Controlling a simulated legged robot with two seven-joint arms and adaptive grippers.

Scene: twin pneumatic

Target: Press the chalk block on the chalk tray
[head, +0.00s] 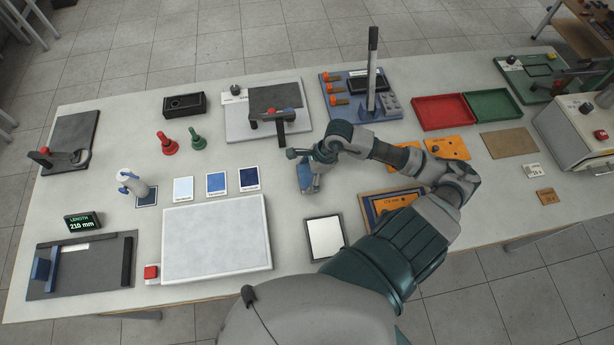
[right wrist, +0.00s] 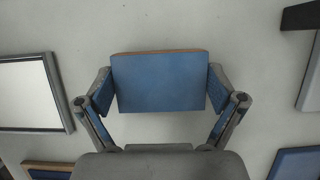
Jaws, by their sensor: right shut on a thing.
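My right gripper (head: 307,168) is shut on a blue block with a thin brown edge, which I take as the chalk block (right wrist: 160,85). In the right wrist view the block sits between the two fingers, over the bare table. In the head view the gripper and block are near the table's middle, behind the dark-framed white tray (head: 325,238), which I take as the chalk tray. The tray also shows at the left of the right wrist view (right wrist: 28,95), apart from the block. The height of the block above the table is hard to tell. My left gripper is not in view.
A large white pad (head: 215,240) and blue sample cards (head: 216,183) lie left of the gripper. An orange plate in a dark frame (head: 390,205) lies right of the tray, near my arm. A grey board with a dark clamp (head: 268,112) stands behind.

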